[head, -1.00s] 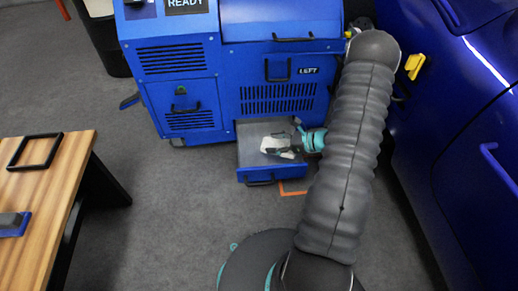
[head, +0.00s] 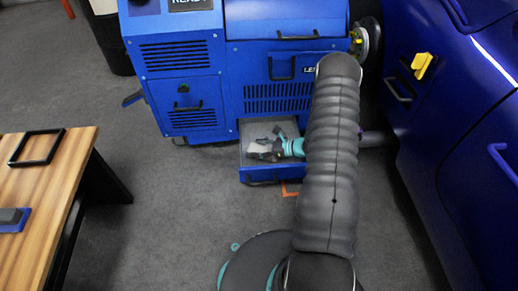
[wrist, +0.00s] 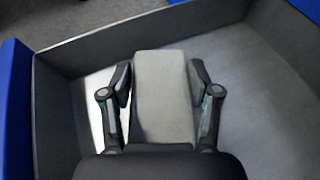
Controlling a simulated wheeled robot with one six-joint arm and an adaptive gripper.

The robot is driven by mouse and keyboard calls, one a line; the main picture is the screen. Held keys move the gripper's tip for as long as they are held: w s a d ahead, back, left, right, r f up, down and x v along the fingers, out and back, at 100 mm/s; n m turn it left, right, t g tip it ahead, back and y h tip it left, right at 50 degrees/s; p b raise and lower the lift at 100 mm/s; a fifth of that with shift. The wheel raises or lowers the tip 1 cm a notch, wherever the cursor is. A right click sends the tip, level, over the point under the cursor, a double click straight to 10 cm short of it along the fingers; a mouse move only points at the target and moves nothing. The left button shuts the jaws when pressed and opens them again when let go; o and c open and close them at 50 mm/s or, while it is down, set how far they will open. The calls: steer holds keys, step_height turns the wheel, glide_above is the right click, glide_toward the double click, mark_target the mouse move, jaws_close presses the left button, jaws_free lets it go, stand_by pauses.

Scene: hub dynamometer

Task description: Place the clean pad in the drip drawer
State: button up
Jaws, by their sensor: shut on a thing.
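The drip drawer (head: 274,174) is pulled open at the bottom of the blue machine, with a grey inside and a blue front. The clean pad is a pale grey block (wrist: 163,95), held between the two fingers of my gripper (wrist: 163,92) in the wrist view. My gripper also shows in the head view (head: 272,147), within the outline of the open drawer. In the wrist view the drawer walls (wrist: 55,110) surround the pad. I cannot tell whether the pad touches the drawer floor. My gripper covers the pad's near end.
The blue machine (head: 185,60) stands behind the drawer. A blue car body (head: 470,150) is close on the right.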

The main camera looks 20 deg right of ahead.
steer(key=shift+f, duration=0.1)
steer(key=o, duration=1.2)
steer(key=shift+c, duration=0.2)
